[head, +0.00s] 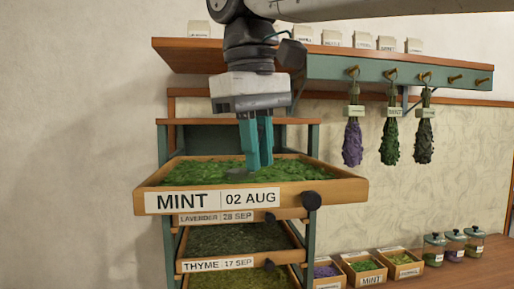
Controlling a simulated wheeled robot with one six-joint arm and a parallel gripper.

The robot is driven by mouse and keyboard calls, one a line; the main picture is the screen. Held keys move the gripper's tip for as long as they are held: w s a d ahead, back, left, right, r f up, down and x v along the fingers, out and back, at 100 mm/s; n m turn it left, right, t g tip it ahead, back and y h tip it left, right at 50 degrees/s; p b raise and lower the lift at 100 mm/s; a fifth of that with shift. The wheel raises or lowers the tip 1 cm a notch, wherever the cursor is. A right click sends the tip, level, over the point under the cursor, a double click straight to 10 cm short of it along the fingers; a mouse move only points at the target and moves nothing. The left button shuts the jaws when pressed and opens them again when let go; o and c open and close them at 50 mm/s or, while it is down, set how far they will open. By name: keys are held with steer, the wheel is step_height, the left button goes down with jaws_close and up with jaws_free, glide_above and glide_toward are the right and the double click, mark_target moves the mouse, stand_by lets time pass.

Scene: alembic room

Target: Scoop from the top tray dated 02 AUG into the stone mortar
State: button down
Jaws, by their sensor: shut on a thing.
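The top tray (330,189), labelled MINT and 02 AUG, is a shallow wooden drawer full of green leaves (200,172) in the head view. My gripper (256,164) points down over it, its teal fingers reaching to the leaves near the middle. The fingers are shut on a small grey thing, probably a scoop (239,174), that shows at their tips against the leaves. Most of it is hidden by the fingers and leaves, so I cannot tell whether it holds any. The stone mortar is not in view.
Below are trays labelled LAVENDER 28 SEP (188,218) and THYME 17 SEP (190,266) in the same rack (167,250). A wall shelf (400,70) with hanging herb bundles (392,135) is at the right. Small boxes (368,280) and lidded jars (433,250) stand on the lower right counter.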

steer(key=shift+d, duration=0.1)
steer(key=shift+w+d, duration=0.15)
steer(key=shift+d, duration=0.4)
steer(key=shift+w+d, duration=0.15)
steer(key=shift+d, duration=0.35)
steer(key=shift+r, duration=0.1)
steer(key=shift+r, duration=2.85)
